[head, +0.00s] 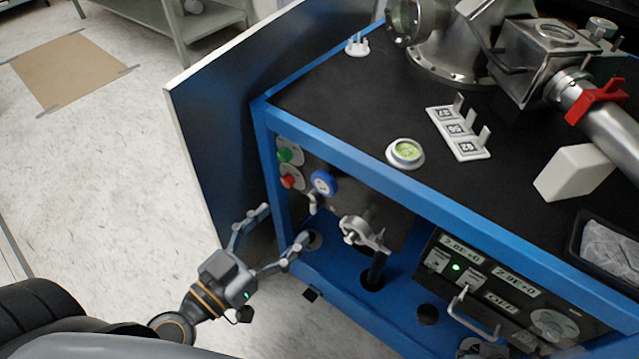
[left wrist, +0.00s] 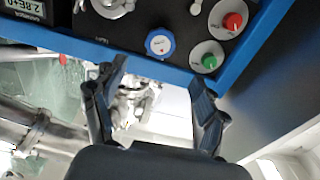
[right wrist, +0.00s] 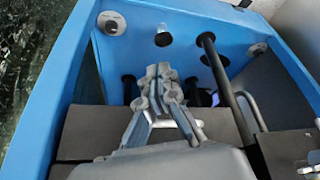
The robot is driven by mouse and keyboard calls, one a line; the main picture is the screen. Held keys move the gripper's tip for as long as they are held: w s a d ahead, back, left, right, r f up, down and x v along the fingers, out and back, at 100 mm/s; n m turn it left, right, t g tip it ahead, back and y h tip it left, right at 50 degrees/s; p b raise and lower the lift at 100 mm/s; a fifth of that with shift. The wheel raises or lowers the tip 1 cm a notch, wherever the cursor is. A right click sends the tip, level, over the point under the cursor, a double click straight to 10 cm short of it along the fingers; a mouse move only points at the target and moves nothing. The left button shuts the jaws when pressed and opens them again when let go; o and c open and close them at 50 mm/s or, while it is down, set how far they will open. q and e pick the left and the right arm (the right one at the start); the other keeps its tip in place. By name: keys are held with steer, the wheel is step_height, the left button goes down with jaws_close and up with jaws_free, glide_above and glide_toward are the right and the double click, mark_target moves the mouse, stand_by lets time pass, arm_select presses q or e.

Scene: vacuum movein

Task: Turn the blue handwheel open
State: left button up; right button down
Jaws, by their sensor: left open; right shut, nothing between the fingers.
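The blue handwheel (head: 322,183) is a small round knob on the dark front panel under the cart's top edge. It also shows in the left wrist view (left wrist: 160,43), just beyond the fingertips and roughly centred between them. My left gripper (head: 285,223) is open and empty, below and left of the handwheel in the head view, and apart from it. My right gripper (right wrist: 163,73) is shut with nothing in it, beside a blue frame with dark posts. The right gripper does not show in the head view.
A green button (head: 289,155) and a red button (head: 290,181) sit left of the handwheel. A metal clamp fitting (head: 365,234) is to its right. A dark side panel (head: 215,130) stands left of the cart.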

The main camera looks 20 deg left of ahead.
mark_target(322, 186)
arm_select(q)
steer(key=p+x, duration=0.4)
steer(key=x, duration=0.2)
steer(key=shift+w+r+p, duration=0.15)
steer(key=shift+w+p, duration=0.1)
steer(key=shift+p, duration=0.15)
steer(key=p+x, duration=0.1)
steer(key=x, duration=0.1)
steer(key=p+x, duration=0.1)
steer(key=x, duration=0.1)
steer(key=shift+w+d+f, duration=0.15)
steer(key=shift+w+f, duration=0.1)
arm_select(e)
step_height(322, 186, down, 16)
steer(key=s+g, duration=0.2)
steer(key=shift+d, duration=0.15)
arm_select(q)
steer(key=c, duration=1.2)
steer(key=shift+o, duration=0.2)
